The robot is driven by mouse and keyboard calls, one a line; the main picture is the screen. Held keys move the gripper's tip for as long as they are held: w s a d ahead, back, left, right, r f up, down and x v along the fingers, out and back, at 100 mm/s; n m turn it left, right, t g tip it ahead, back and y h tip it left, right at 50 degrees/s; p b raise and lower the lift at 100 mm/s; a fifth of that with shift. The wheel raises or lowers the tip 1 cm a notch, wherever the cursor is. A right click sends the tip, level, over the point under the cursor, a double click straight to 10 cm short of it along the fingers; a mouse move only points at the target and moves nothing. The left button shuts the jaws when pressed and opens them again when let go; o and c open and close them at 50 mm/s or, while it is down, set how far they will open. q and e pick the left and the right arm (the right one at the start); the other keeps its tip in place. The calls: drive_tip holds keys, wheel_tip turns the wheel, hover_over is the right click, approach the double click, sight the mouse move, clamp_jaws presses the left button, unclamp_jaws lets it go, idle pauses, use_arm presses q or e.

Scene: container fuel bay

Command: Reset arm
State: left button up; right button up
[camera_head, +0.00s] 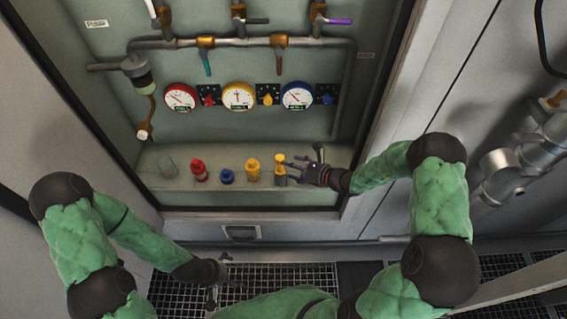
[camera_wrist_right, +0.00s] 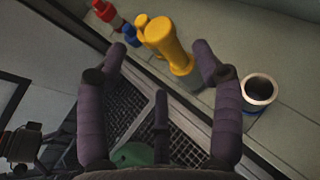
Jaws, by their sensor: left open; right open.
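My right gripper (camera_head: 300,165) is open and empty at the right end of the ledge inside the bay. Its spread fingers also show in the right wrist view (camera_wrist_right: 158,60). A yellow fitting (camera_head: 280,170) stands right beside its fingertips; whether they touch I cannot tell. In the right wrist view a tall yellow fitting (camera_wrist_right: 168,42) stands beyond the fingers, partly overlapped by one fingertip. My left gripper (camera_head: 222,272) is open and low over the floor grating, in front of the bay and away from the ledge.
A white-rimmed cup (camera_wrist_right: 260,89) stands close to the right fingers. Gauges (camera_head: 239,97) and pipes line the back wall.

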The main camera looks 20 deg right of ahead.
drive_tip(key=v, duration=0.5)
drive_tip(key=shift+a, duration=0.1)
drive_tip(key=s+a+f+n+g+h+p, duration=0.2)
drive_tip(key=s+a+f+n+g, duration=0.3)
drive_tip(key=s+n, duration=0.6)
drive_tip(key=s+a+f+n+g+h+p, duration=0.2)
drive_tip(key=s+a+f+n+g+p, duration=0.3)
drive_tip(key=s+a+n, duration=0.3)
drive_tip(key=s+n, duration=0.3)
drive_tip(key=n, duration=0.3)
drive_tip(key=shift+a+f, duration=0.2)
drive_tip(key=shift+a, duration=0.05)
